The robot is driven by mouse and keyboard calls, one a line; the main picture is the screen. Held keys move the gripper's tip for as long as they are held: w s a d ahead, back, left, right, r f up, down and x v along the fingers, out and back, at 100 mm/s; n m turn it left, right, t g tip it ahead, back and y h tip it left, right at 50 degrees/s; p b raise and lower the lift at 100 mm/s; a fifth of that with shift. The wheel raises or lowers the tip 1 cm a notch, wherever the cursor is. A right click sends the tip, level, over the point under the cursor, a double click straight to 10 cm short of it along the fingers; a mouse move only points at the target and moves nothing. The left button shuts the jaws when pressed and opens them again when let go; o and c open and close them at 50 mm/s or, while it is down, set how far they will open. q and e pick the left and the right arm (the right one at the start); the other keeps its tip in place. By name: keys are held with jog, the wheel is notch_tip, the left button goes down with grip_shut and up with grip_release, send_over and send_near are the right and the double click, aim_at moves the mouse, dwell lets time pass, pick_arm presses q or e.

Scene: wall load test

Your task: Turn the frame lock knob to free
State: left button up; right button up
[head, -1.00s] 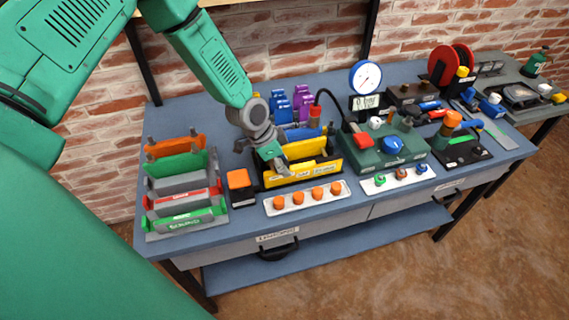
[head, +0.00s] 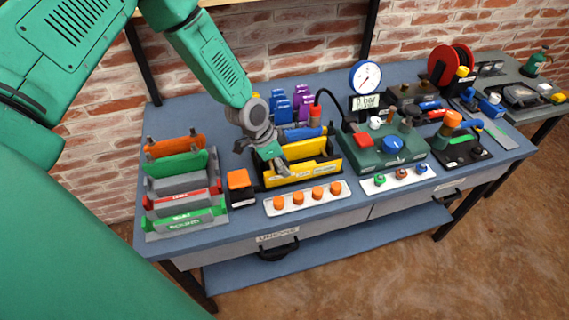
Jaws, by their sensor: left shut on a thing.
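A yellow frame (head: 326,170) with a raised front wall stands on the blue-grey bench, left of its middle. My left gripper (head: 281,167) reaches down from above at the left part of this frame. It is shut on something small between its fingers. The frame lock knob is not clearly visible; the fingers cover the spot, and I take the held thing to be that knob. Which way the knob points cannot be seen. My right gripper is not in view.
An orange-topped block (head: 239,182) stands close left of the frame, beside a rack (head: 192,221) of coloured trays. A white strip (head: 292,204) with several orange knobs lies in front. A green box (head: 386,155) with a blue knob stands to the right.

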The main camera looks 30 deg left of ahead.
pick_arm(q)
jog(key=shift+a, duration=0.2)
jog(key=o, duration=1.1)
jog(key=shift+s, duration=0.1)
jog(key=shift+o, duration=0.2)
jog(key=shift+a, duration=0.1)
jog(key=shift+a, duration=0.1)
jog(key=shift+r, duration=0.4)
jog(key=v, duration=1.1)
jog(key=shift+s+a, duration=0.2)
jog(key=shift+a, duration=0.05)
jog(key=shift+d+f, duration=0.1)
